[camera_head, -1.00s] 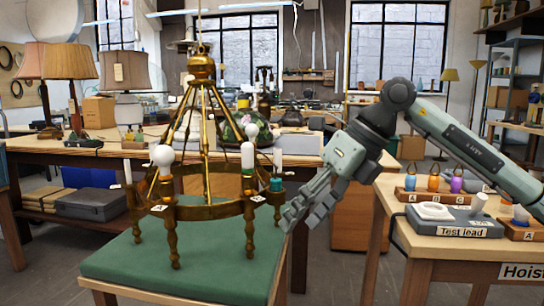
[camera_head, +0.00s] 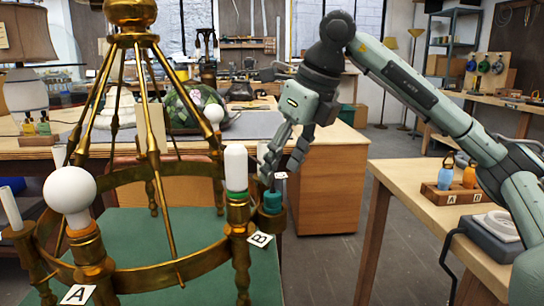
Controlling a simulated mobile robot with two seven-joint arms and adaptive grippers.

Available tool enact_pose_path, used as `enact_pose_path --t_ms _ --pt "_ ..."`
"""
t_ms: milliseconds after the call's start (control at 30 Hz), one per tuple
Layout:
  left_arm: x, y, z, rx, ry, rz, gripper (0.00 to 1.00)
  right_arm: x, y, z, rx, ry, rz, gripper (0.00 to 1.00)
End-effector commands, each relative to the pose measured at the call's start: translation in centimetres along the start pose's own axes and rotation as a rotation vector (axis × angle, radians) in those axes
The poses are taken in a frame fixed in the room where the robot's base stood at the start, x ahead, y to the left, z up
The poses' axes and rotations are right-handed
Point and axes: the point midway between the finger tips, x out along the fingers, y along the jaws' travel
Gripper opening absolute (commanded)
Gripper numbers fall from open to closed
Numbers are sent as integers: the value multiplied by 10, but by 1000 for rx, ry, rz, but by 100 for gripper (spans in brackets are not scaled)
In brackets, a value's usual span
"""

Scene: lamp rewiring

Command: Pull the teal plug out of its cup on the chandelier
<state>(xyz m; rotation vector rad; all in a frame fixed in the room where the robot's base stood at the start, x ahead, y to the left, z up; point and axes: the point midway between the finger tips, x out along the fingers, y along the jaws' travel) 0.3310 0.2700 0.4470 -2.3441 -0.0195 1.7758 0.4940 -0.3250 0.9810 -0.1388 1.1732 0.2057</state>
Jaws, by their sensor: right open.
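The brass chandelier (camera_head: 150,268) fills the left of the head view and stands over a green-topped table. The teal plug (camera_head: 272,201) sits upright in a brass cup on the chandelier's right side, beside the tag marked B (camera_head: 260,239). My right gripper (camera_head: 280,176) comes down from the upper right, with its fingertips just above the teal plug. It is open; whether a finger touches the plug I cannot tell. My left gripper is not in view.
A white tube bulb (camera_head: 236,168) with a green base stands close to the left of the plug. A round white bulb (camera_head: 70,190) is at the front left. A wooden side table (camera_head: 430,225) with a small block of coloured items stands at the right.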

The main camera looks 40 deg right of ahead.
Motion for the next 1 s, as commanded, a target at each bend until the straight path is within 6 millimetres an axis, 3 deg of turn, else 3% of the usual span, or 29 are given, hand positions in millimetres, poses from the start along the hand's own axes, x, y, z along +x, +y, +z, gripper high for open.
enact_pose_path --t_ms 167,500,833,1000 --pt "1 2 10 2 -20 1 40 27 0 -2 0 4 1 54" --pt "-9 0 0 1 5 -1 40 68 0 -1 -1 2 2 54" --pt "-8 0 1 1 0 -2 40 72 0 0 -1 0 2 54" --pt "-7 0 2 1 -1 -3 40 72 0 0 -1 0 2 36"
